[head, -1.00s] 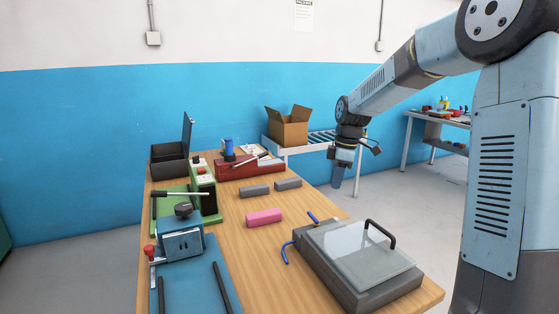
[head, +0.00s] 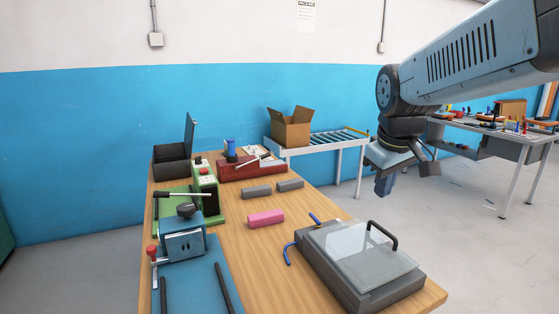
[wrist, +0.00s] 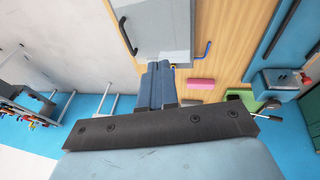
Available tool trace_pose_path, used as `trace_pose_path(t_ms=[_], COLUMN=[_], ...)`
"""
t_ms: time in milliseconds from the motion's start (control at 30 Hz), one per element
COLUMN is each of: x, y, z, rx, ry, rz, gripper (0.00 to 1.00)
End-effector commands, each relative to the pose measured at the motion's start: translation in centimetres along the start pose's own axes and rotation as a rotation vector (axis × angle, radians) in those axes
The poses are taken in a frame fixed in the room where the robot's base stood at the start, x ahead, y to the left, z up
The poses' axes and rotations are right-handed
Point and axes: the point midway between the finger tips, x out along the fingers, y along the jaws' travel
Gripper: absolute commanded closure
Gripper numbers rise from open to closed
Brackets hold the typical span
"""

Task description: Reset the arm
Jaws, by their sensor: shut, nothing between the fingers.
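My arm reaches in from the right in the head view, bent at a dark joint. My gripper (head: 384,186) hangs below that joint, pointing down, in the air to the right of the wooden table (head: 258,262). It holds nothing. In the wrist view my gripper's two blue fingers (wrist: 160,84) lie side by side, shut. Past them the wrist view shows the table top, a glass-topped grey box and a pink block.
The table carries a pink block (head: 265,218), two grey blocks (head: 257,193), a glass-topped box (head: 358,262), a green machine (head: 204,196) and a blue machine (head: 184,240). A conveyor (head: 340,142) with a cardboard box (head: 288,128) stands behind. Open floor lies right of the table.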

Motion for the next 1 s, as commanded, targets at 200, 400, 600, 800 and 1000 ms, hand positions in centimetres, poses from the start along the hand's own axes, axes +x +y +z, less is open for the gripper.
trace_pose_path(t_ms=[200,400,600,800,1000], x=[-1.8,-2.3,-2.3,-2.3,-2.3], y=[-1.1,-1.9,-2.2,-2.2,-2.2], z=[5.1,8.5,10.0,10.1,10.1], rx=[0.216,0.378,0.451,0.458,0.457], ry=[0.084,0.146,0.172,0.173,0.173], rz=[0.010,-0.008,-0.023,-0.025,-0.025], gripper=[1.00,1.00,1.00,1.00,1.00])
